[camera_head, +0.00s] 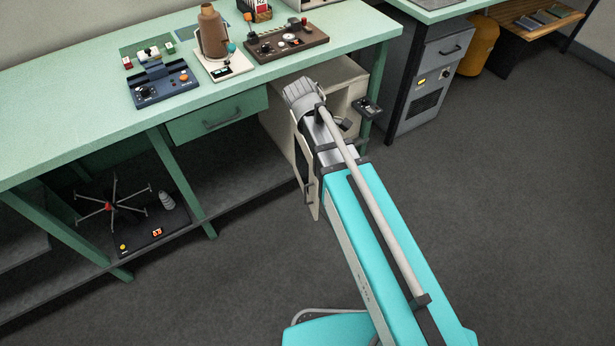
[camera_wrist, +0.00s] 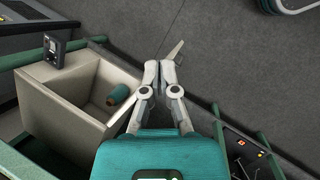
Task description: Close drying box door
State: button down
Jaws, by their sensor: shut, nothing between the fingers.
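The beige drying box (camera_head: 279,132) stands under the green bench, partly hidden by my arm. In the wrist view the box (camera_wrist: 62,103) is open, and a teal and brown spool (camera_wrist: 118,95) lies inside. Its door (camera_head: 315,201) stands swung out from the box, seen nearly edge-on beside my arm. In the wrist view the door (camera_wrist: 177,49) shows as a thin pale strip past my fingers. My gripper (camera_wrist: 160,66) is shut and empty, its tips close over the door's line. I cannot tell whether they touch it. The fingers are hidden in the head view.
A small control panel (camera_head: 367,107) is mounted beside the box. A green bench leg stands right of the box. A lower shelf (camera_head: 185,207) with a spoked device (camera_head: 108,207) lies to the left. The grey floor (camera_head: 250,270) in front is clear.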

jog(key=w+a+f+n+t+h+b, duration=0.2)
jog(key=a+f+n+b, duration=0.7)
jog(key=a+f+b, duration=0.5)
jog(key=a+h+b, duration=0.1)
jog(key=a+b, duration=0.1)
jog(key=shift+w+a+f+n+t+b, duration=0.2)
jog(key=shift+a+f+n+t+b, duration=0.05)
jog(key=shift+a+n+t+b, duration=0.15)
jog(key=shift+d+f, duration=0.15)
jog(key=w+d+f+b, duration=0.4)
jog(key=d+f+b, duration=0.2)
jog(key=d, duration=0.4)
jog(key=shift+f+b, duration=0.4)
jog(key=shift+b, duration=0.1)
jog(key=shift+w, duration=0.1)
